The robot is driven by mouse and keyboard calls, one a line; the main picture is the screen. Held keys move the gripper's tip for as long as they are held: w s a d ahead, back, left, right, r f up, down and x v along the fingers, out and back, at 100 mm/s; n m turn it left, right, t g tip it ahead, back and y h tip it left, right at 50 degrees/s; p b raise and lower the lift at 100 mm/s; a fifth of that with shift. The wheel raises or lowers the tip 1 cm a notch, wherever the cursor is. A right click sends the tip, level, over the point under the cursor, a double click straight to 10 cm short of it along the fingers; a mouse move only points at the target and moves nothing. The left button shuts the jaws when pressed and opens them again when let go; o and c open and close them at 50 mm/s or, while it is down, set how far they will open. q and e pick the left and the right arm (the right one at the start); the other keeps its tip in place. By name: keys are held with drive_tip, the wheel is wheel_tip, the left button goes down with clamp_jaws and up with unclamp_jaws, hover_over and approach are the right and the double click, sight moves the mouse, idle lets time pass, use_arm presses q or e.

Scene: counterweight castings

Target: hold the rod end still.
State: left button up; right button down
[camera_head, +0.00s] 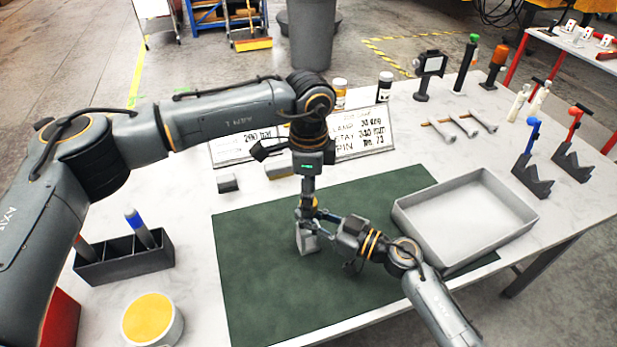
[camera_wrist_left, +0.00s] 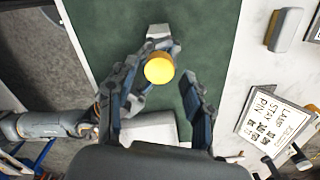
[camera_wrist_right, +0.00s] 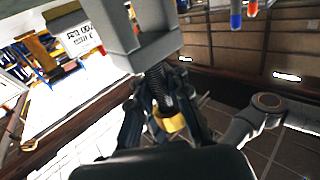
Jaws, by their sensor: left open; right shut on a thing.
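A grey block (camera_head: 306,240) stands on the green mat (camera_head: 262,268). A dark threaded rod (camera_wrist_right: 160,88) comes out of the block and ends in a yellow piece (camera_wrist_right: 172,122), which shows as a round disc (camera_wrist_left: 160,69) in the left wrist view. My right gripper (camera_head: 322,220) comes from the lower right and is shut on the rod end by the yellow piece; its fingers (camera_wrist_right: 166,108) partly hide the contact. My left gripper (camera_head: 309,193) points down from above, open, with the yellow disc between and beyond its fingers. It seems not to touch the disc.
An empty grey tray (camera_head: 470,252) stands on the right. A holder with markers (camera_head: 125,262) and a yellow-topped tub (camera_head: 152,319) stand on the left. A sign (camera_head: 362,135), small grey blocks (camera_head: 228,184) and tools (camera_head: 463,124) stand behind. The mat's front is clear.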

use_arm(q)
drive_tip(key=shift+f, duration=1)
